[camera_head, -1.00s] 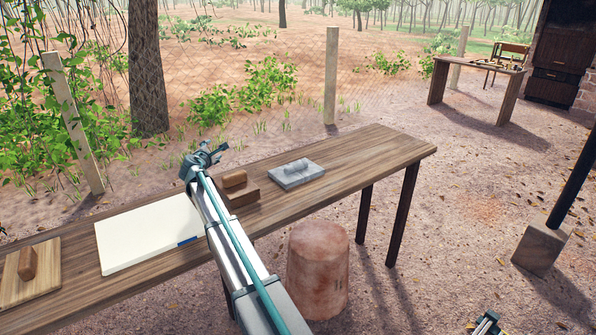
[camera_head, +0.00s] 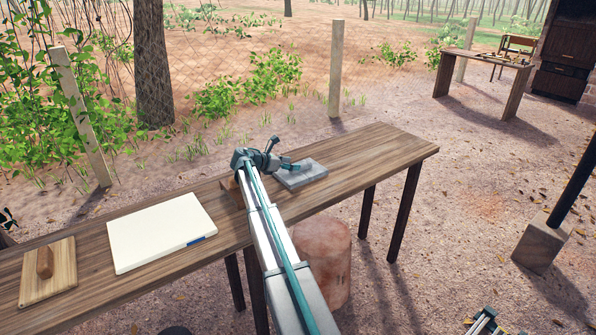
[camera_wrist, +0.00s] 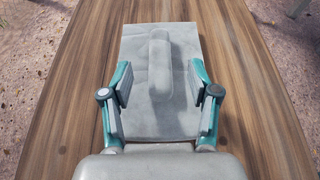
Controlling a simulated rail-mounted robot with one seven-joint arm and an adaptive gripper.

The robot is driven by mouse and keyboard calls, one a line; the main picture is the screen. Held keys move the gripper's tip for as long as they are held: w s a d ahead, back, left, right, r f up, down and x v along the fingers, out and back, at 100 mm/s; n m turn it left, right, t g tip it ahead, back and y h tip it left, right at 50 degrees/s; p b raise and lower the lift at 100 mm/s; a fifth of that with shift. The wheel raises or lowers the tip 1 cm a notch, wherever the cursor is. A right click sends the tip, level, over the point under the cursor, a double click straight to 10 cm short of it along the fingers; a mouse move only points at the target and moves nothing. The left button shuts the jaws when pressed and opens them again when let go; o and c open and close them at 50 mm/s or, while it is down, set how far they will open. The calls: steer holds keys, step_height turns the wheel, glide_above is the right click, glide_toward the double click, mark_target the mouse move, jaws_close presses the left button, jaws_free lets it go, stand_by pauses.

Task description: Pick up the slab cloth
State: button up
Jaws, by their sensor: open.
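A grey stone-like slab (camera_head: 313,172) lies on the wooden table (camera_head: 377,150); it fills the middle of the wrist view (camera_wrist: 137,117). A small grey rolled piece, which looks like the slab cloth (camera_wrist: 160,62), lies lengthwise on the slab, close to it in colour. My gripper (camera_wrist: 160,82) is open and empty. In the wrist view its two teal-edged fingers stand to either side of the near part of the roll, apart from it. In the head view my gripper (camera_head: 284,160) is at the slab's left side and partly hides it.
A white board (camera_head: 160,228) with a blue mark lies left of my arm. A wooden board (camera_head: 62,281) with a brown block (camera_head: 44,263) is at far left. A wooden block (camera_head: 229,186) is mostly hidden by my arm. A stump (camera_head: 330,260) stands below the table. The table's right end is clear.

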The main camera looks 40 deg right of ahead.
mark_target(302, 164)
steer(key=p+x, duration=0.1)
steer(key=x, duration=0.5)
steer(key=shift+d+f, duration=0.15)
steer(key=shift+f, duration=0.1)
jaws_close()
